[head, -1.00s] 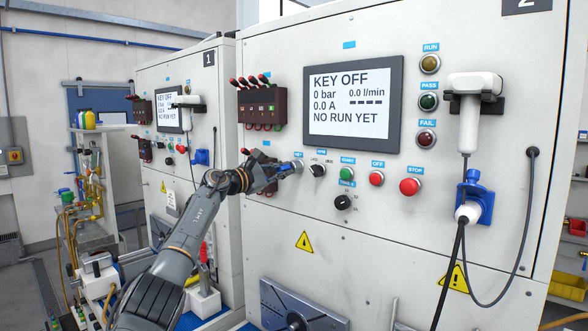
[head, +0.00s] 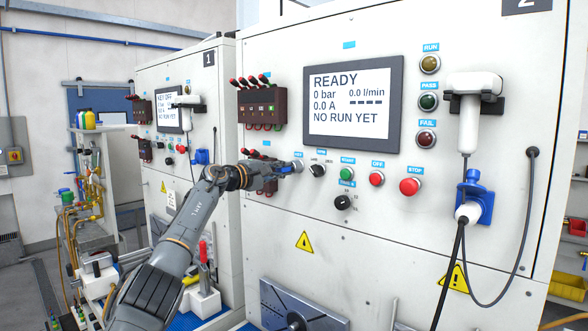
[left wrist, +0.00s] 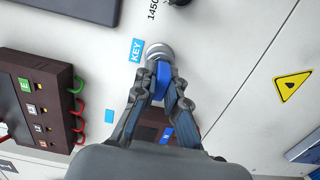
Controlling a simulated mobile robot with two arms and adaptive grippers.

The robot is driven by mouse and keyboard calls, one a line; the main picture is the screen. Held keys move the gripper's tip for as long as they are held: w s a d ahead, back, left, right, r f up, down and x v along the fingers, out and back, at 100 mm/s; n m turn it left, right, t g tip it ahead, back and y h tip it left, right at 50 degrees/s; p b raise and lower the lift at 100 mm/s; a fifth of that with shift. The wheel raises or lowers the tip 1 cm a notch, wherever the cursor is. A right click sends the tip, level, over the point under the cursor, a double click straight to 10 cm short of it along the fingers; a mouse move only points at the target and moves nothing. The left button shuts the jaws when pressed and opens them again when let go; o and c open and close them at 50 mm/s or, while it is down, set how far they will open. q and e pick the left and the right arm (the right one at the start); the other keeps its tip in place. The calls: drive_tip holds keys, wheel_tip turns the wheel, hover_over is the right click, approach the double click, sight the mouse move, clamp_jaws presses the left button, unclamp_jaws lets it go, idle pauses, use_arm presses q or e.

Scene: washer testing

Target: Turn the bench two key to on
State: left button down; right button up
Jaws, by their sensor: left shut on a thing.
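The bench two key switch (left wrist: 158,52) shows in the left wrist view beside a blue KEY label (left wrist: 137,50), with a silver collar and a blue key (left wrist: 161,80). My left gripper (left wrist: 162,92) is shut on the blue key, one finger on each side. In the head view my left gripper (head: 283,169) is at the key switch (head: 298,166), left of the row of controls. The bench two screen (head: 352,102) reads READY, 0 bar, 0.0 A, NO RUN YET. My right gripper is not in view.
Right of the key are a black knob (head: 317,170), a green button (head: 347,173), a red OFF button (head: 376,178) and a red STOP button (head: 409,186). A dark terminal block (head: 262,106) with red plugs sits above. Bench one (head: 225,95) stands at left.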

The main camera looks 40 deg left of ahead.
use_arm(q)
drive_tip(key=c, duration=1.3)
unclamp_jaws()
drive_tip(key=shift+s, duration=0.1)
drive_tip(key=shift+s+a, duration=0.25)
drive_tip(key=shift+s, duration=0.3)
drive_tip(key=shift+s+a, duration=0.25)
drive_tip(key=shift+s, duration=1.5)
drive_tip(key=shift+s+a, duration=0.2)
drive_tip(key=shift+s, duration=1.55)
drive_tip(key=shift+s+a, duration=0.25)
drive_tip(key=shift+s, duration=1.5)
